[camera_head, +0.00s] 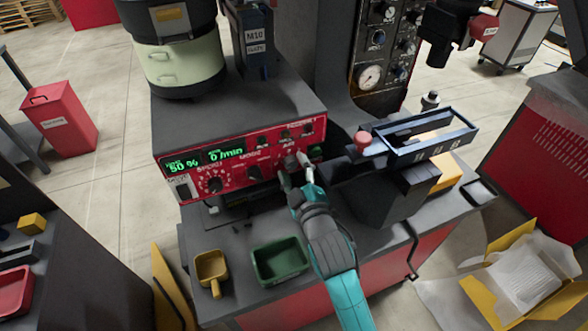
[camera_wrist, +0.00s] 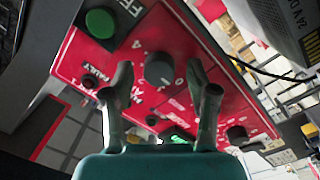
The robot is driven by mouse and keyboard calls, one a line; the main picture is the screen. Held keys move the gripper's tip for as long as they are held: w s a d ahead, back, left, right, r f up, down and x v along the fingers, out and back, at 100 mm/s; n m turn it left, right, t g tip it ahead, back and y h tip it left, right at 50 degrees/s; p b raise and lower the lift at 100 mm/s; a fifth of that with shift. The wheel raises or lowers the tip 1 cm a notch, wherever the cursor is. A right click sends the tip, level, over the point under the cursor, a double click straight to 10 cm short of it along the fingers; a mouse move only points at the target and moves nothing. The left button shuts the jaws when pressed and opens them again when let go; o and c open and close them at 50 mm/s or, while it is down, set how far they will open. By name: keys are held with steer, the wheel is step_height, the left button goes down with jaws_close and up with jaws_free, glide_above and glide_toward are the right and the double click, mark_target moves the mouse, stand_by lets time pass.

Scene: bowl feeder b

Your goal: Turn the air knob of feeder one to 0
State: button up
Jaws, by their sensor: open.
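The red control panel of feeder one (camera_head: 185,188) shows green displays reading 50 % and 0/min. The dark air knob (camera_wrist: 159,68) sits on this panel, between my fingertips in the wrist view. Printed numbers surround it, but its pointer setting is too small to read. In the head view my gripper largely covers the knob. My gripper (camera_head: 297,168) is in front of the panel's right part. Its two fingers (camera_wrist: 159,80) are open, one on each side of the knob, with gaps visible between them and it.
The mode knob (camera_head: 254,172) and speed knob (camera_head: 214,185) are left of my gripper. A green button (camera_wrist: 99,22) is close by on the panel. A green bin (camera_head: 279,264) and yellow scoop (camera_head: 211,267) sit on the bench below. A dark tray (camera_head: 455,148) is at right.

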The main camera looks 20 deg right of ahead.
steer(key=s, duration=1.2)
steer(key=shift+a, duration=0.4)
steer(key=s+f+m+g, duration=0.1)
steer(key=s+f+m, duration=0.3)
steer(key=s, duration=1.1)
steer(key=s+f+m+g+y, duration=0.1)
steer(key=s+f+m, duration=0.3)
steer(key=s, duration=1.2)
steer(key=shift+d+f+g, duration=0.25)
steer(key=shift+f+g, duration=0.35)
